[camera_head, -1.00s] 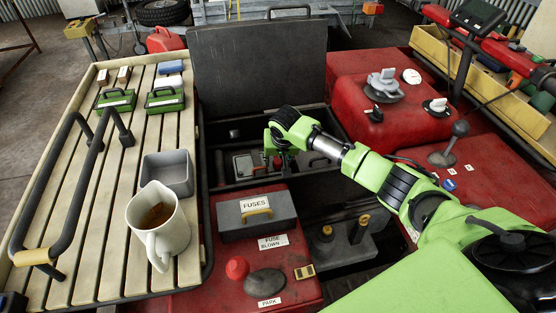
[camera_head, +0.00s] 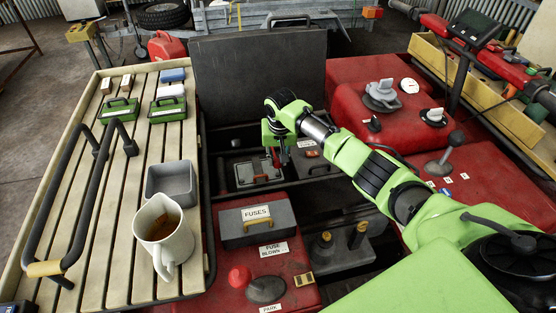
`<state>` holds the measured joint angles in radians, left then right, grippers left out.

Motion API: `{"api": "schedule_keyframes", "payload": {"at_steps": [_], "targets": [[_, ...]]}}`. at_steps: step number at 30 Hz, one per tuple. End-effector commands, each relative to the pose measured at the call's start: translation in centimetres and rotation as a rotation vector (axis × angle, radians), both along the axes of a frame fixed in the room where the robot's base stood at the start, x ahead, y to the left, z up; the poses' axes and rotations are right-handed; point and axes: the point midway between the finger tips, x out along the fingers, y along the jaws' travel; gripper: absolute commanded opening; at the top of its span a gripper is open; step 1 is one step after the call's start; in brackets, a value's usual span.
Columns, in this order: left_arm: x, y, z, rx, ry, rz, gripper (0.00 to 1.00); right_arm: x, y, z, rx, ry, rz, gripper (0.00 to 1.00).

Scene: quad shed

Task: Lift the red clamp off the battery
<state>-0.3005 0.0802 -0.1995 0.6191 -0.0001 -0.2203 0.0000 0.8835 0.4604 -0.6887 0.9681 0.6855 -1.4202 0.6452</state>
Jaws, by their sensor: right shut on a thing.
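My right arm reaches from the lower right into the open compartment at the back. My right gripper (camera_head: 275,155) points down there and is shut on the red clamp (camera_head: 277,162), a small red piece between its fingers. The battery shows only in part, as a dark shape (camera_head: 310,157) with a bit of red on top, just right of the gripper; my arm covers some of it. I cannot tell whether the clamp still touches it. My left gripper is not in view.
A raised dark lid (camera_head: 258,75) stands behind the compartment. A grey fuse box (camera_head: 258,225) sits in front. A slatted rack (camera_head: 110,225) on the left carries a mug (camera_head: 165,240), a grey bin (camera_head: 172,182) and green cases. Red bodywork (camera_head: 480,180) lies to the right.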

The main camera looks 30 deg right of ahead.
Motion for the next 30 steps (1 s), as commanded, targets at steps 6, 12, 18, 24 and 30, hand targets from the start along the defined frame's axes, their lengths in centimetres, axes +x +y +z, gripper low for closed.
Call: {"api": "schedule_keyframes", "payload": {"at_steps": [6,12,18,24,30], "targets": [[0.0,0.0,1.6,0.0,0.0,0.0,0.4,1.1,-0.1,2.8,0.013,0.041,-0.001,0.0],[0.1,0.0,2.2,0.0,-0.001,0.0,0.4,2.8,-0.5,5.2,0.014,0.032,-0.001,0.0],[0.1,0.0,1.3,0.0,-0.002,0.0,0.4,4.3,-1.0,6.9,0.012,0.029,-0.001,0.0],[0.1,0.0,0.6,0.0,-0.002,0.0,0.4,5.2,-1.2,7.8,0.01,0.03,0.0,0.0],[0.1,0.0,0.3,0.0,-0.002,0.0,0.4,5.6,-1.4,8.2,0.011,0.031,-0.001,0.0]]}}
